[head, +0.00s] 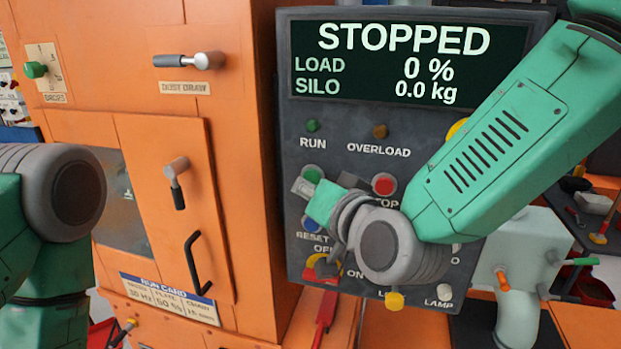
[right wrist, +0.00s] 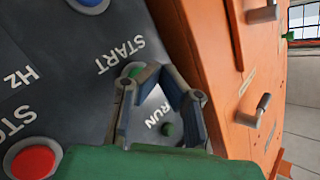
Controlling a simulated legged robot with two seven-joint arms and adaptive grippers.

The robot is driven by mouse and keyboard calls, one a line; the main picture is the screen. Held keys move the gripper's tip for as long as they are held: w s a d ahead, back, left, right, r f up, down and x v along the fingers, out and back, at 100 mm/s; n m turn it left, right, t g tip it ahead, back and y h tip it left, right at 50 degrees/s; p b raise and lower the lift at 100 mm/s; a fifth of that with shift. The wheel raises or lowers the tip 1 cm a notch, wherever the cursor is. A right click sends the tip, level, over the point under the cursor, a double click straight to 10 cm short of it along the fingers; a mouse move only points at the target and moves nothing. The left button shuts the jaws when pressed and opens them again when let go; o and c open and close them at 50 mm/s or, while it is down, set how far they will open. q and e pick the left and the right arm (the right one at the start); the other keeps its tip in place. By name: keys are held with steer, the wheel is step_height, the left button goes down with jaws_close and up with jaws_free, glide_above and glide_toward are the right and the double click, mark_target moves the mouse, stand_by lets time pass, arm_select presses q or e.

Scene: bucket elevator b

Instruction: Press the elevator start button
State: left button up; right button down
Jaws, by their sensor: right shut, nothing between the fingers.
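The dark control panel (head: 345,250) has a screen (head: 405,62) reading STOPPED, LOAD 0 % and SILO 0.0 kg. The green start button (head: 313,173) is on the panel's left side, partly hidden by my right gripper (head: 303,187). In the right wrist view the green start button (right wrist: 133,70) shows beside the word START, partly covered by a finger. My right gripper (right wrist: 160,72) is shut and empty, its tips right by the button; I cannot tell whether they touch it. Only a part of my left arm shows, at the left; its gripper is out of view.
The red stop button (head: 384,183) is just right of my gripper. A blue reset button (head: 310,223) and a red-yellow switch (head: 322,267) are below. The orange cabinet (head: 240,200) with handles stands at left. My right forearm covers the panel's right side.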

steer(key=shift+w, duration=0.1)
stand_by(0.3)
steer(key=shift+w+d, duration=0.15)
steer(key=shift+w, duration=0.1)
steer(key=shift+w+d+r, duration=0.1)
steer(key=shift+w+d, duration=0.05)
steer(key=shift+w, duration=0.25)
stand_by(0.8)
steer(key=shift+s, duration=0.15)
steer(key=shift+s+a, duration=0.3)
steer(key=shift+s, duration=0.4)
steer(key=shift+s+a, duration=0.25)
steer(key=shift+s, duration=0.55)
steer(key=shift+s+a, duration=0.3)
steer(key=shift+s, duration=0.45)
steer(key=shift+s+a, duration=0.25)
steer(key=shift+s, duration=0.55)
